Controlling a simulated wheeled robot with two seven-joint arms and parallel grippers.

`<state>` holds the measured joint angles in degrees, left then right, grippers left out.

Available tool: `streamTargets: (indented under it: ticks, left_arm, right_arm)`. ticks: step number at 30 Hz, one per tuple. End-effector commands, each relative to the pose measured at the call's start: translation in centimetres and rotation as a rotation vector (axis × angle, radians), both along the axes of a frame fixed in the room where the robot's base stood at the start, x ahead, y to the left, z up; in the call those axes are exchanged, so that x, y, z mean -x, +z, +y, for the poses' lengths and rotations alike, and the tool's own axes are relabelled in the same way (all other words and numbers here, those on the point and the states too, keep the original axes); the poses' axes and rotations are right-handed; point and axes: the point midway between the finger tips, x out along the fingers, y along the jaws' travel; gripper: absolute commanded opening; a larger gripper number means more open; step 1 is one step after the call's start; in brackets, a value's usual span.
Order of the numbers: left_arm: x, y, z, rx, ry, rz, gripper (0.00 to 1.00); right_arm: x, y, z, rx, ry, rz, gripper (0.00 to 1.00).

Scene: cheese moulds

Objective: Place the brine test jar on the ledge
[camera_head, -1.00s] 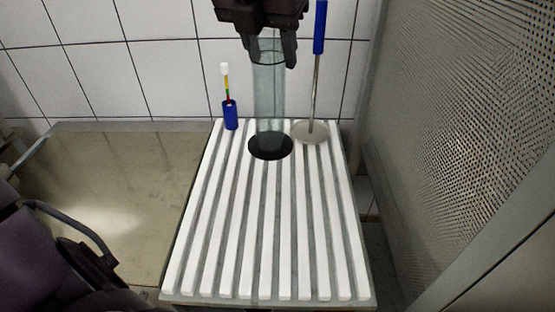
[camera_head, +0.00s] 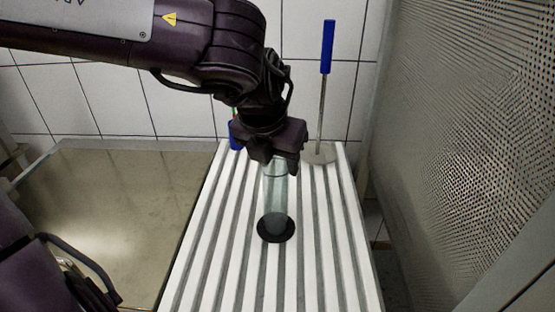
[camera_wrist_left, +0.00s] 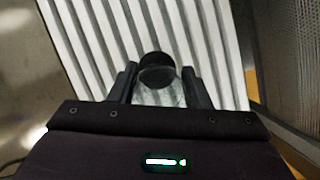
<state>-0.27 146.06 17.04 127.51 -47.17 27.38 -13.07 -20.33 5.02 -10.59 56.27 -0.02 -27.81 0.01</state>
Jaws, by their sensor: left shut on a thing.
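The brine test jar (camera_head: 276,188) is a clear, upright glass cylinder with a wide black foot (camera_head: 276,229). My left gripper (camera_head: 275,163) comes down from above and is shut on the jar's upper part. The foot is over the middle of the white slatted top (camera_head: 212,255); I cannot tell whether it touches the slats. In the left wrist view the jar (camera_wrist_left: 158,97) sits between the two fingers, with its black foot beyond the rim. No separate ledge can be told apart from the slatted top. My right gripper is not in view.
A skimmer with a blue handle (camera_head: 327,47) stands at the back right of the slats. A small blue holder (camera_head: 235,136) at the back left is mostly hidden by my arm. A perforated metal panel (camera_head: 460,130) bounds the right side. The front slats are clear.

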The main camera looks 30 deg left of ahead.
Motion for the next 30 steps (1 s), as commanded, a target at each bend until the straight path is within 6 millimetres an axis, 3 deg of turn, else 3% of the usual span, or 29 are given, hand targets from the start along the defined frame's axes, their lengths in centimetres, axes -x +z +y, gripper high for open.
streamTargets:
  ticks: [12, 13, 17, 18, 30]
  left_arm:
    - [-0.05, -0.27, -0.01, 0.000, 0.000, -0.003, 0.00]
    - [-0.03, -0.29, 0.00, 0.001, 0.000, -0.002, 0.45]
    - [-0.04, -0.22, 0.00, 0.000, 0.000, -0.002, 0.62]
    - [-0.03, -0.23, -0.01, 0.000, 0.000, -0.002, 0.65]
    - [0.08, 0.60, -0.04, 0.000, 0.000, -0.004, 0.65]
  right_arm:
    - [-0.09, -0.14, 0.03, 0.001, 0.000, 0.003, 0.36]
    - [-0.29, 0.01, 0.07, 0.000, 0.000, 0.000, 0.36]
    - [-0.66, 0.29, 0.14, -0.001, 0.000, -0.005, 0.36]
    - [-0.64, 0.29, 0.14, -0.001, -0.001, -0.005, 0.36]
    - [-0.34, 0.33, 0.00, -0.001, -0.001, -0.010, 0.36]
